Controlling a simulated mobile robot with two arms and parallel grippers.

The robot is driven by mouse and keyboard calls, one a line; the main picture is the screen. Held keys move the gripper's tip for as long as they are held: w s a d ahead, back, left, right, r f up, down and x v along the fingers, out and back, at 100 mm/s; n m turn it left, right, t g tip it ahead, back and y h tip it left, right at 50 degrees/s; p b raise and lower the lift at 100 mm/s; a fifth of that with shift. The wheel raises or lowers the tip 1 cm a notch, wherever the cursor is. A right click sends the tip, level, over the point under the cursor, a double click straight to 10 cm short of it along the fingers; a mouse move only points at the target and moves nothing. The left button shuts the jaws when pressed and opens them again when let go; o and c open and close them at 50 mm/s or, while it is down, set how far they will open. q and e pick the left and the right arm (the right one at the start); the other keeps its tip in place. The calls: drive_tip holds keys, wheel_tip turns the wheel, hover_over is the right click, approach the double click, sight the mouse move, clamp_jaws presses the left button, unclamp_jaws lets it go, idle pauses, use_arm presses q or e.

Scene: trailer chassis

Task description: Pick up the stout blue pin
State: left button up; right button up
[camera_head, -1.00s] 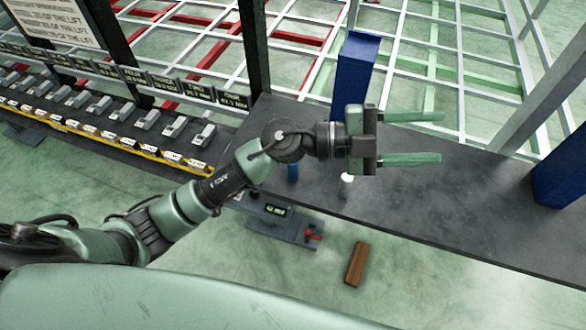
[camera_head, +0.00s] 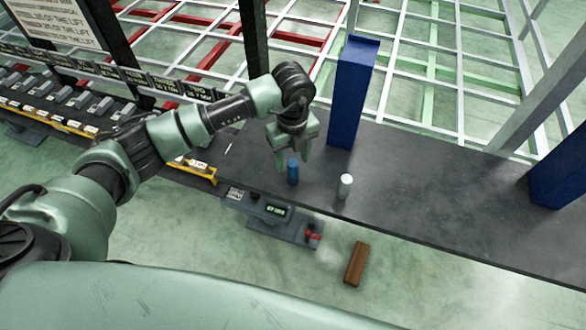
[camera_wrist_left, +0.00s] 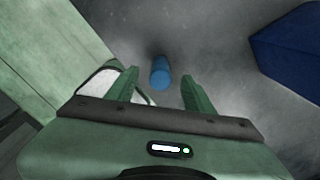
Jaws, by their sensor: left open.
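The stout blue pin (camera_head: 293,171) stands upright on the dark grey table (camera_head: 430,200), near its front edge. In the left wrist view the blue pin (camera_wrist_left: 160,73) shows beyond the fingertips, in line with the gap between them. My left gripper (camera_head: 293,160) points down just behind and above the pin in the head view. It is open and empty, and its fingers (camera_wrist_left: 160,90) also show in the left wrist view. I cannot tell the exact height of the fingertips over the pin. My right gripper is not in view.
A white-grey pin (camera_head: 345,186) stands to the right of the blue pin. A tall blue post (camera_head: 354,92) rises behind them, and another blue block (camera_head: 560,170) stands at the far right.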

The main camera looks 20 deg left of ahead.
sight(293, 162)
use_arm(q)
drive_tip(key=shift+d+f+p, duration=0.1)
drive_tip(key=shift+f+p, duration=0.25)
drive_tip(key=shift+f, duration=1.5)
clamp_jaws()
drive_tip(key=shift+r, duration=0.1)
